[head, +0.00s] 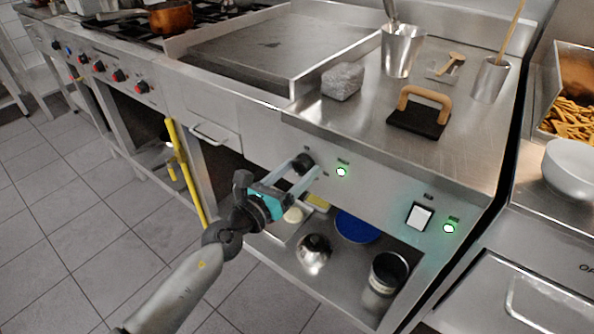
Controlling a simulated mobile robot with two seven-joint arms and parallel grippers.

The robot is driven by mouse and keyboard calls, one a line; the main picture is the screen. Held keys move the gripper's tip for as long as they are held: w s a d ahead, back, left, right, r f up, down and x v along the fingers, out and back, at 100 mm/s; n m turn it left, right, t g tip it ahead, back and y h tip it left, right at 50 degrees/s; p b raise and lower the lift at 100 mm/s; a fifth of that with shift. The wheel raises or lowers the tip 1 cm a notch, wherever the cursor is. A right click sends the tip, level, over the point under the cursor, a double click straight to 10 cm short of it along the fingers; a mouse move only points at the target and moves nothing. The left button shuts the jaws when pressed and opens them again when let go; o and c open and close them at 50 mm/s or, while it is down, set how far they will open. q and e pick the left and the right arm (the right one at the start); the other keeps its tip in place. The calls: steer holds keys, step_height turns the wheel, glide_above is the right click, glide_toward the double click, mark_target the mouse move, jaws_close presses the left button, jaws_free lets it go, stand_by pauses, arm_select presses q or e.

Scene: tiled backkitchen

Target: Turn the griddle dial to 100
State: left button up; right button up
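The griddle (275,47) is a flat steel plate with raised sides, set in the counter. Its black dial (304,162) is on the steel front panel, left of a lit green lamp (341,171). My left gripper (307,168) reaches up to the panel from the lower left. Its two fingers are apart, with the dial between or just beyond their tips. I cannot tell whether they touch it. The fingers partly cover the dial, and its marks and setting cannot be read. My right gripper is not in view.
A white switch (420,216) and second green lamp (449,228) are on the panel's right. A black press with wooden handle (423,110) and steel cups stand above. The open shelf below holds a blue bowl (357,228) and a can (387,272). A yellow bar (186,172) stands left.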

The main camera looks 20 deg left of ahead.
arm_select(q)
jaws_close()
stand_by(0.3)
